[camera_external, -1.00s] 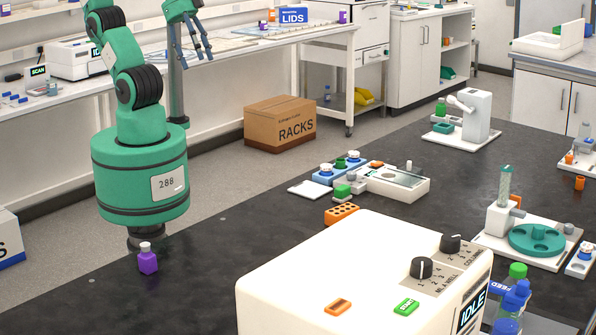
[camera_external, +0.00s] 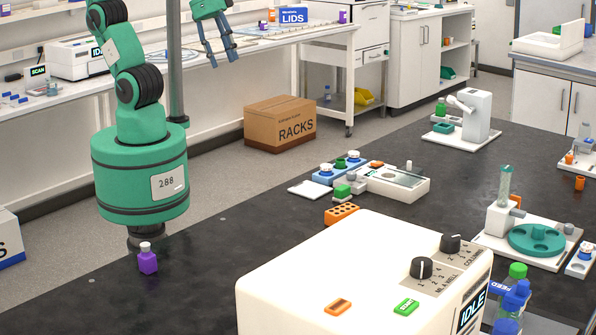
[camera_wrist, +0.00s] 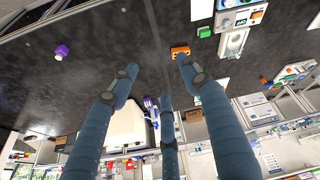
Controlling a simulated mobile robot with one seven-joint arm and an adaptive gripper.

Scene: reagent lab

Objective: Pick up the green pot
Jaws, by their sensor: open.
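A small green pot (camera_external: 342,190) stands on the dark bench beside the blue-and-white equipment, just behind an orange rack. It also shows in the wrist view (camera_wrist: 204,32), near the top and right of centre. Other green items, such as a green-capped piece (camera_external: 341,163), are close by, so I cannot be certain which is meant. My gripper (camera_external: 223,56) is high up, well to the left of the green pot and apart from it. Its blue-grey fingers (camera_wrist: 157,76) are spread open and empty.
The orange rack (camera_external: 342,214) sits in front of the green pot. A large white machine (camera_external: 330,265) with knobs fills the foreground. A purple bottle (camera_external: 147,260) stands alone at the left bench edge. The bench between is clear.

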